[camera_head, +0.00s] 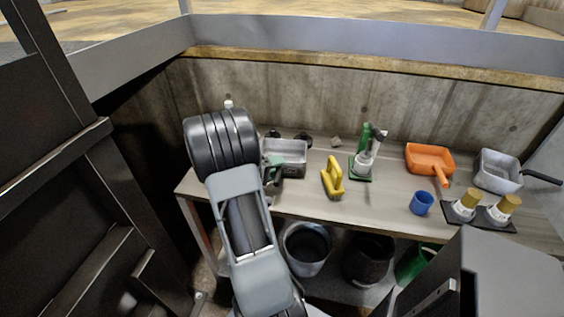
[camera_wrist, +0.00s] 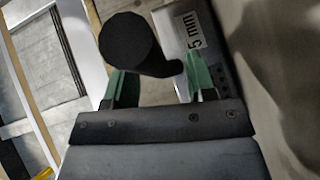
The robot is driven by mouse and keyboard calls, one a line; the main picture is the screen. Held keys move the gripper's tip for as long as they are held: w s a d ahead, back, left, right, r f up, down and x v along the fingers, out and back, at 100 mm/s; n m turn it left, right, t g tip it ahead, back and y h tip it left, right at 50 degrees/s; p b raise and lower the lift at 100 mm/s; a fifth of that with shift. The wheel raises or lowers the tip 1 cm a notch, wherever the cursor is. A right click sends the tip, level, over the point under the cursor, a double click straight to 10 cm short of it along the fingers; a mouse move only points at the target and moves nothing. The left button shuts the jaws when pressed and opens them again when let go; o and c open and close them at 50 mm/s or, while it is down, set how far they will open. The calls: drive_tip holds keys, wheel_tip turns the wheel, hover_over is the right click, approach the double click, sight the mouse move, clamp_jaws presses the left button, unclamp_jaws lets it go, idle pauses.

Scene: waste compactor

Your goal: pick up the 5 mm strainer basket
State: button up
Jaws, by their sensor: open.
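The 5 mm strainer basket is a grey metal box (camera_head: 289,147) at the left of the bench. Its wall with a "5 mm" label shows at the top of the wrist view (camera_wrist: 186,22). A black handle with a round end (camera_wrist: 128,40) comes from it toward the wrist camera. My gripper (camera_head: 271,169) is beside the near left side of the basket. In the wrist view my gripper (camera_wrist: 160,80) is open, with one green finger on each side of the handle. I cannot tell whether a finger touches the handle. My arm hides part of the basket's left side in the head view.
On the bench stand a yellow handled tool (camera_head: 332,178), a green stand (camera_head: 364,162), an orange scoop (camera_head: 430,160), a blue cup (camera_head: 421,203), another grey basket (camera_head: 497,170) and two gold-topped pieces (camera_head: 467,203). Buckets (camera_head: 307,248) are below. A concrete wall (camera_head: 330,97) is behind.

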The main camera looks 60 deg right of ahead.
drive_tip(key=shift+c, duration=0.3)
clamp_jaws()
idle(0.3)
